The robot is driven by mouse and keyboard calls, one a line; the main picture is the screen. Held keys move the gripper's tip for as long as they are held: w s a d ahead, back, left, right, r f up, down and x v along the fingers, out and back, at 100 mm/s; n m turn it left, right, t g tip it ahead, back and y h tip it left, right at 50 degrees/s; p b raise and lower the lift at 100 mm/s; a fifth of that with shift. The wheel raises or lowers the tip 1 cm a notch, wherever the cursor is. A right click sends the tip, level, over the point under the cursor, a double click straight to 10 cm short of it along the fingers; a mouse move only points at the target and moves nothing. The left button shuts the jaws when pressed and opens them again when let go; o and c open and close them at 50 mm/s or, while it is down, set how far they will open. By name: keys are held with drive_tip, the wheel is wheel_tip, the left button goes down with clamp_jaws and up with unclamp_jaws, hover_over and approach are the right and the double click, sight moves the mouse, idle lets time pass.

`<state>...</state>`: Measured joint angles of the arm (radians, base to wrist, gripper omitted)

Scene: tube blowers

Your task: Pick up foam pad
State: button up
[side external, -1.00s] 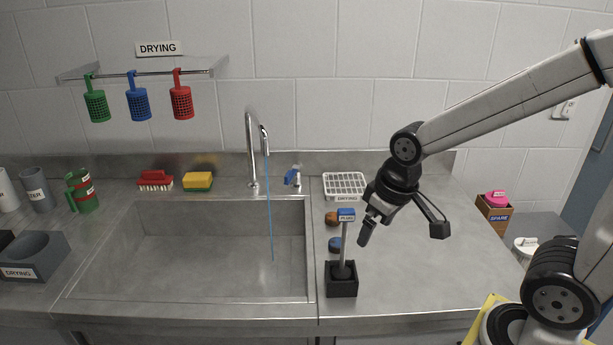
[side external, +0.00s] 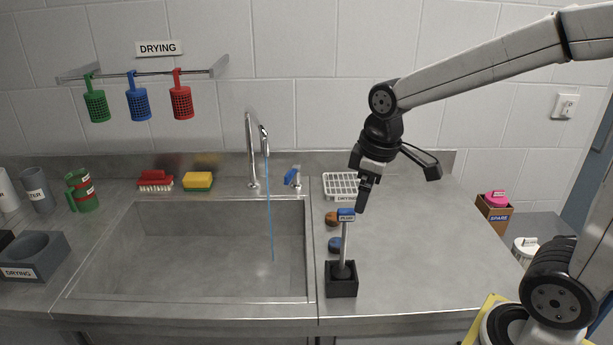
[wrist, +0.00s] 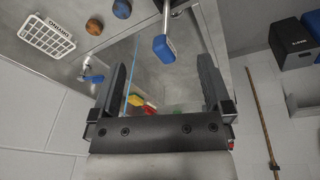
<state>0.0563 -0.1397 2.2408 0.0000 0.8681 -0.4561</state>
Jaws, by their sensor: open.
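No item is labelled as a foam pad. A yellow and green sponge (side external: 198,181) lies on the ledge behind the sink, beside a red brush (side external: 155,180). Two small round pieces, one brown-orange (side external: 332,219) and one blue (side external: 335,244), lie on the counter right of the sink; they also show in the wrist view (wrist: 93,26) (wrist: 122,9). I cannot tell which is the pad. My gripper (side external: 362,193) is open and empty above the counter, near the blue-topped handle and the drying rack. Its two fingers (wrist: 163,85) are spread apart in the wrist view.
A blue-topped handle (side external: 346,215) stands upright in a black holder (side external: 342,285). A white drying rack (side external: 343,184) is behind it. A faucet (side external: 252,155) runs a thin blue stream into the sink (side external: 130,255); its blue lever (side external: 292,177) is close by. The right counter is largely clear.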

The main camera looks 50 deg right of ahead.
drive_tip(key=w+d+n+g, duration=0.2)
drive_tip(key=w+d+n, duration=0.4)
drive_tip(key=w+n, duration=0.35)
drive_tip(key=n, duration=0.4)
hover_over(337, 241)
drive_tip(key=f, duration=1.7)
drive_tip(key=shift+s, duration=0.25)
drive_tip(key=shift+f, duration=1.2)
drive_tip(key=shift+f, duration=0.1)
drive_tip(key=shift+w+f, duration=0.2)
drive_tip(key=shift+f, duration=2.3)
